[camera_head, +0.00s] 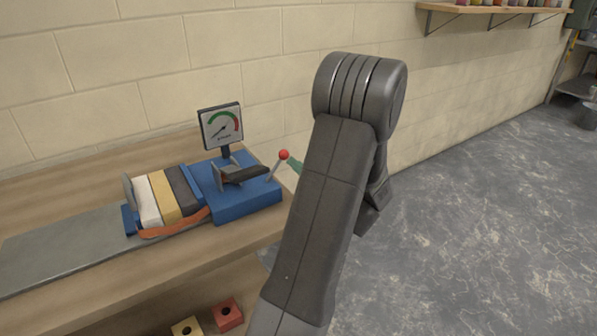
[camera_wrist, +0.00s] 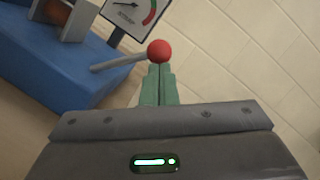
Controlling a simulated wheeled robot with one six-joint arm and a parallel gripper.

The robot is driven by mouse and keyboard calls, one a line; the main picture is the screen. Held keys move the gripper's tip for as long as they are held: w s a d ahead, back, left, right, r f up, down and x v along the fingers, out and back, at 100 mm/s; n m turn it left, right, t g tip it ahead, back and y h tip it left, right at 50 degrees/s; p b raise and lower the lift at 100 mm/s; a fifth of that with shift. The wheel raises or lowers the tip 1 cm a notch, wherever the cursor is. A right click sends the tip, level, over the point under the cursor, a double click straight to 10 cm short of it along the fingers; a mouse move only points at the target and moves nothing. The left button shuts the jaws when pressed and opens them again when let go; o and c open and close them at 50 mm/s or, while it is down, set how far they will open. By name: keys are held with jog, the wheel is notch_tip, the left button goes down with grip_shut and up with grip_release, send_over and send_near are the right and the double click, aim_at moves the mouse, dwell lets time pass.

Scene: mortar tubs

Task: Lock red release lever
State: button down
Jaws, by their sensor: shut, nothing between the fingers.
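The release lever is a thin grey rod with a red ball knob (camera_head: 284,155) at the right end of a blue clamp device (camera_head: 245,203). The rod leans up and to the right. In the wrist view the red knob (camera_wrist: 159,51) is right at the tips of my gripper (camera_wrist: 160,68). My gripper's green fingers are shut together with nothing between them. The knob overlaps the fingertips, and I cannot tell whether they touch. In the head view the green fingers (camera_head: 296,167) show just right of the knob, and my arm hides the rest of the gripper.
A dial gauge (camera_head: 221,126) stands behind the clamp. White, yellow and dark blocks (camera_head: 168,196) lie left of it with an orange strap (camera_head: 174,226). The wooden bench (camera_head: 120,290) meets a block wall. Red and yellow blocks (camera_head: 228,314) lie below. Open floor (camera_head: 480,230) is at right.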

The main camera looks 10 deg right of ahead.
jog(key=n+b, duration=0.1)
jog(key=a+r+n+g+b, duration=0.1)
jog(key=n, duration=0.1)
jog(key=n+b, duration=0.1)
jog(key=shift+s+a+r+y, duration=0.3)
jog(key=shift+a+r+y, duration=0.05)
jog(key=shift+r+y, duration=0.05)
jog(key=shift+s+a+r+n+g+b, duration=0.15)
jog(key=shift+a+r+n+g+b, duration=0.25)
jog(key=shift+n+b, duration=0.35)
jog(key=shift+s+a+r+n+g+b, duration=0.2)
jog(key=shift+a+n+b, duration=0.3)
jog(key=shift+n, duration=0.5)
jog(key=shift+s+a+r+n+g+b, duration=0.1)
jog(key=shift+a+r+n+g+b, duration=0.3)
jog(key=shift+n+b, duration=0.35)
jog(key=shift+s+f, duration=0.1)
